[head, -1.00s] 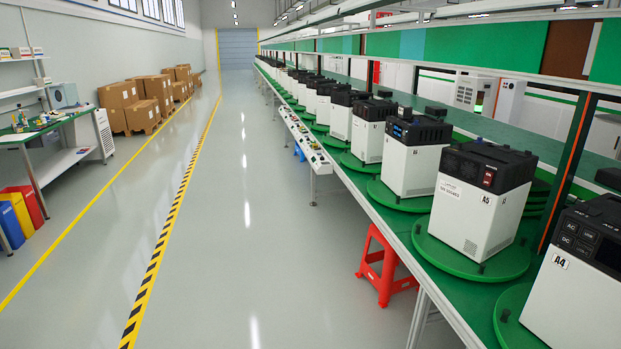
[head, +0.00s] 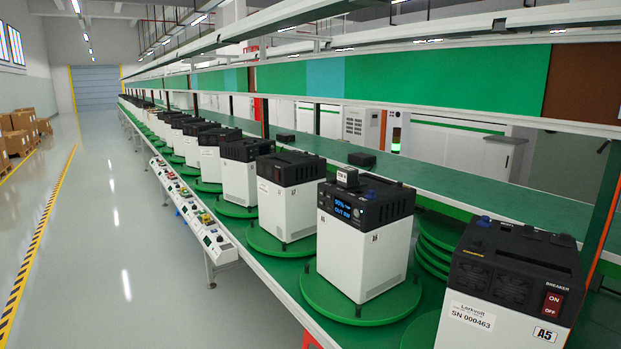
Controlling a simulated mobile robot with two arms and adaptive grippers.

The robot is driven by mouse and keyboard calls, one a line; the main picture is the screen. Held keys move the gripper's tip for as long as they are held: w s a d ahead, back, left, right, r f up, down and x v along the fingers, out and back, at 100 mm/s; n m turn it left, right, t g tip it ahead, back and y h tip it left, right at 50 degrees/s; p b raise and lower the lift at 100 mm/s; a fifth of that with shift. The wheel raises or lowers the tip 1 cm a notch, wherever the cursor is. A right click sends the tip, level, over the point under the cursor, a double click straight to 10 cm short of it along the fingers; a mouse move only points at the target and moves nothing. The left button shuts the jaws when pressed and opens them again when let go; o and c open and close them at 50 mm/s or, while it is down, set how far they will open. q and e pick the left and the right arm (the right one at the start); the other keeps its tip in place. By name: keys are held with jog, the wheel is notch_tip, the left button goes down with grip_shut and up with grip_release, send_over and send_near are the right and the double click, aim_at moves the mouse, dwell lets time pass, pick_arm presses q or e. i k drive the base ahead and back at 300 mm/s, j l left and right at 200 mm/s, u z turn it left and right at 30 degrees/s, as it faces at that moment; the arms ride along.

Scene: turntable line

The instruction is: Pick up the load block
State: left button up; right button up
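A small dark block with a pale label-like front (head: 348,177) sits on the black top of the white unit marked A6 (head: 362,245), at its back left corner. It looks like the load block, but I cannot read its label. The unit's blue lit display (head: 341,208) shows a percentage and an output line. The unit stands on a round green turntable (head: 322,298). Neither of my grippers is in view.
Unit A5 (head: 510,285) stands close at front right, with a red breaker switch (head: 553,302). More units line the green bench to the far left. Small control panels (head: 207,232) run along its front edge. The aisle floor (head: 110,270) is clear at left.

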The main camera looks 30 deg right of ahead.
aim_at(347, 177)
jog(key=i+j+z, duration=0.15)
jog(key=i+z, duration=0.35)
jog(key=i+j+z, duration=0.35)
jog(key=i+z, duration=0.15)
jog(key=i+j+z, duration=0.45)
jog(key=i+j, duration=0.1)
